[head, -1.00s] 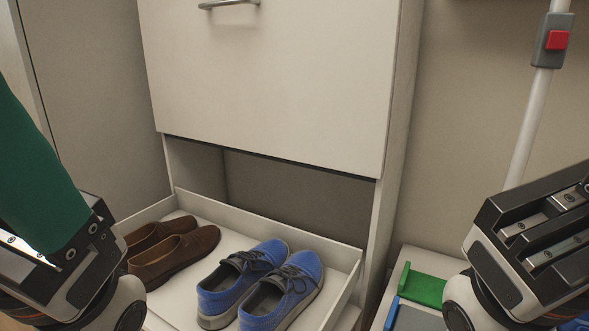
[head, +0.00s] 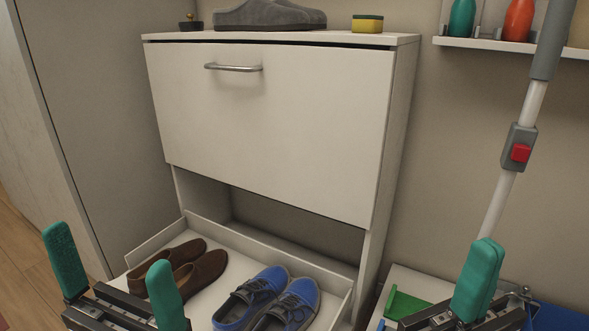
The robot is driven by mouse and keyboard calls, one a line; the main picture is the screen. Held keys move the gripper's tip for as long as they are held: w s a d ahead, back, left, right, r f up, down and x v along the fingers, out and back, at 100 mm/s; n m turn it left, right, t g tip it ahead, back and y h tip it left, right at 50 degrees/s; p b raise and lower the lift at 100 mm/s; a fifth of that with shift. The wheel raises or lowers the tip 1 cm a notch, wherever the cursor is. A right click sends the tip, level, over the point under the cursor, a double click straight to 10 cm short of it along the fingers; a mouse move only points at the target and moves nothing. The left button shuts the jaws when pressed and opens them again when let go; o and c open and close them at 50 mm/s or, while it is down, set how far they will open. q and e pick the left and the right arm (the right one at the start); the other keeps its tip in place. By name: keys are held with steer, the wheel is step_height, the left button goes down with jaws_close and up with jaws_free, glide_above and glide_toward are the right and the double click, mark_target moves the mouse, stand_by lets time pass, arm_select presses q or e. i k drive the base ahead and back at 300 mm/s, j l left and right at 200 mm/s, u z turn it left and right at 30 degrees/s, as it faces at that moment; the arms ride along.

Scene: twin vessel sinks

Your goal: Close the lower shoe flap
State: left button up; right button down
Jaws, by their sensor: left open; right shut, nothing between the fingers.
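The lower shoe flap (head: 158,241) of the white cabinet hangs open at the bottom of the view, tilted out like a shallow tray. A pair of brown shoes (head: 203,270) and a pair of blue sneakers (head: 291,301) lie in it. My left gripper (head: 108,250) is open and empty, with its green fingers apart, in front of the flap's left side. My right gripper (head: 484,248) is shut and empty, to the right of the cabinet. The flap's front edge is out of view.
The upper flap (head: 270,135) is closed and has a metal handle (head: 233,67). At right are a white pole (head: 505,195), a wall shelf (head: 510,45) and a low box with a green piece (head: 405,304).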

mark_target(248, 256)
steer(key=k+j+z, duration=0.25)
steer(key=k+j, duration=0.25)
steer(key=j, duration=0.25)
steer(key=k+j+z, duration=0.25)
steer(key=k+j, duration=0.3)
steer(key=j, duration=0.15)
steer(key=i+j+z, duration=0.1)
steer(key=z, duration=0.75)
steer(key=i+j+z, duration=0.35)
steer(key=j, duration=0.3)
steer(key=i+j+z, duration=0.15)
steer(key=j, duration=0.2)
steer(key=i+j+z, duration=0.2)
steer(key=j, duration=0.8)
steer(key=i, duration=0.05)
